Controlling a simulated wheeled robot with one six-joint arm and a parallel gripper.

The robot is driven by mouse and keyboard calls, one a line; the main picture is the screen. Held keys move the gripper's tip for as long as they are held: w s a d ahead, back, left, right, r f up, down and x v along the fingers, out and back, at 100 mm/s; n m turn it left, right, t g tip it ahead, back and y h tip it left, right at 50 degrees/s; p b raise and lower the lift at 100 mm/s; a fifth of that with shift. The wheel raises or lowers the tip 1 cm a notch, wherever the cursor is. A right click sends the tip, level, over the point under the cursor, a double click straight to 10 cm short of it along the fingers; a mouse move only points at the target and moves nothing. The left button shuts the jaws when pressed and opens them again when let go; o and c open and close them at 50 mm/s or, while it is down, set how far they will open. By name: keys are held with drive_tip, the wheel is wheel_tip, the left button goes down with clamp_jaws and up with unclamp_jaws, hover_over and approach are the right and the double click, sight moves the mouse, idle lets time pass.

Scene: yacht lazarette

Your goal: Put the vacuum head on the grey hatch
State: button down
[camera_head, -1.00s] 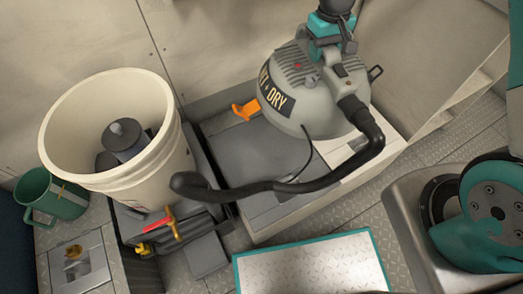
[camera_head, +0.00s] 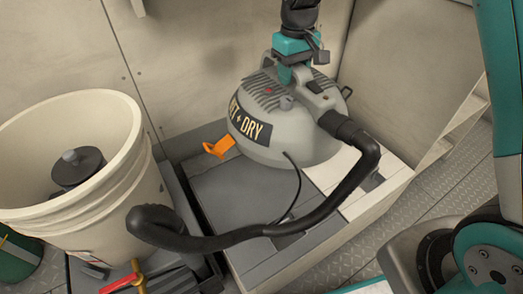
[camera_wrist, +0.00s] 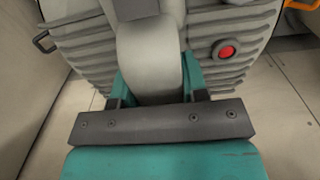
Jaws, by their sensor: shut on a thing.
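The vacuum head (camera_head: 290,125) is a grey dome with a "WET + DRY" label, an orange latch and a thick black hose. My gripper (camera_head: 291,68) is shut on its top handle from above. In the wrist view, the grey handle (camera_wrist: 150,65) runs between the teal jaws (camera_wrist: 158,95), with the ribbed dome and a red button beyond. The grey hatch (camera_head: 235,195) is a flat panel on top of a low pale box. The head is over the hatch's back right part and hides it there. I cannot tell whether its base touches the hatch.
A white bucket (camera_head: 130,190) with dark items inside stands left of the box. A red-handled fitting (camera_head: 125,280) and a green mug (camera_head: 18,262) are at the lower left. Walls rise behind the box, and a pale panel (camera_head: 410,90) stands at the right.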

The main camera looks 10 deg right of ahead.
wheel_tip(320, 180, down, 20)
drive_tip(key=b, duration=0.7)
drive_tip(key=shift+b, duration=0.4)
drive_tip(key=c, duration=0.6)
unclamp_jaws()
drive_tip(key=shift+f, duration=0.1)
drive_tip(key=shift+c, duration=0.2)
